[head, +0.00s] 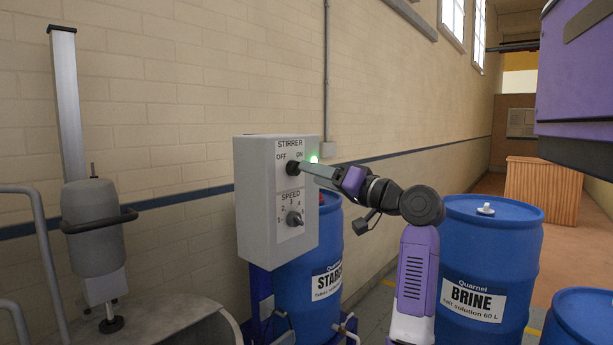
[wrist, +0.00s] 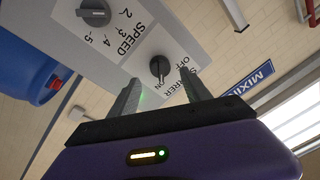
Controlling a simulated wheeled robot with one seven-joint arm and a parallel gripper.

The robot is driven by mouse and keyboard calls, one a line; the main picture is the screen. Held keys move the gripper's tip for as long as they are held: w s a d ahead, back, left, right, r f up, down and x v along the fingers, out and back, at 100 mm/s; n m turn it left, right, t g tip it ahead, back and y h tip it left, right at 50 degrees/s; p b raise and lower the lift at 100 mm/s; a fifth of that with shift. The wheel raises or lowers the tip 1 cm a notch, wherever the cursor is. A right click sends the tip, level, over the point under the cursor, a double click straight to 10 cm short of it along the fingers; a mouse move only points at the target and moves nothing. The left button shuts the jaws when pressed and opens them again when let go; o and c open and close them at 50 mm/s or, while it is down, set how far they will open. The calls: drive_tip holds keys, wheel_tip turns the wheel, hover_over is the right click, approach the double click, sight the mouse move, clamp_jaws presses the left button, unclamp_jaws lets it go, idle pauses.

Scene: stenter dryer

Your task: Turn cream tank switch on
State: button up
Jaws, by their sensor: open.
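A grey control box (head: 263,200) carries a black STIRRER knob (head: 293,168) marked OFF and ON, and a SPEED knob (head: 294,218) below it. A green light (head: 314,159) glows beside the ON mark. In the wrist view the STIRRER knob (wrist: 160,66) has its pale mark toward the ON side. My gripper (head: 303,170) is at the STIRRER knob, partly hiding it in the head view. In the wrist view my gripper (wrist: 158,76) is open, with one finger on each side of the knob; contact cannot be told. No label reading cream tank shows.
A metal vessel (head: 170,325) with a grey stirrer motor (head: 92,225) stands at left. Blue drums marked STAB (head: 322,270) and BRINE (head: 490,265) stand behind and to the right of the box. A purple machine (head: 575,75) hangs at upper right.

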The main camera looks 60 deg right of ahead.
drive_tip(key=v, duration=0.3)
drive_tip(key=shift+s, duration=0.2)
idle(0.4)
